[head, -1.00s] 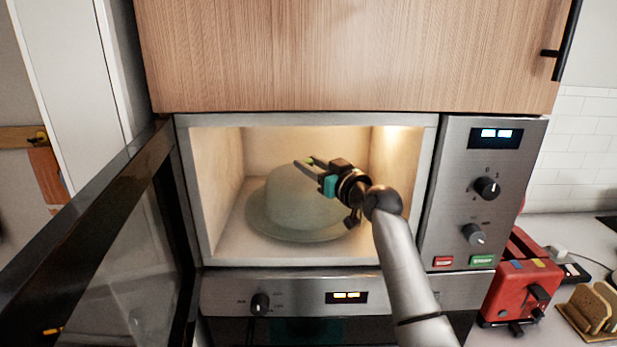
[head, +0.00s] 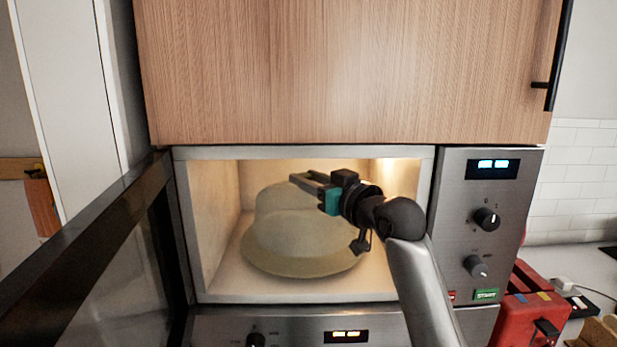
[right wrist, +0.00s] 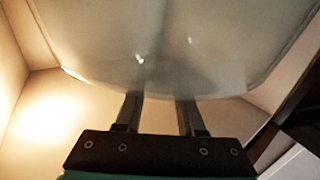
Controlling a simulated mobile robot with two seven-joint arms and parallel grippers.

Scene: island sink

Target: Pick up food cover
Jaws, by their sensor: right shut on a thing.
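The food cover (head: 285,232) is a pale, translucent dome inside the open microwave. It shows above a round plate (head: 300,268) and looks raised and tilted, though how far it is off the plate is hard to tell. My right gripper (head: 300,182) reaches in from the right and is shut on the cover near its top. In the right wrist view the cover (right wrist: 160,45) fills the upper part, with the two fingers (right wrist: 158,108) at its edge. The exact grip point is partly hidden. My left gripper is not in view.
The microwave's side walls and ceiling surround the cover closely. Its dark door (head: 95,250) stands open at the left. The control panel (head: 485,220) is at the right, with a red toaster (head: 530,310) beside it. A wooden cabinet (head: 345,70) is above.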

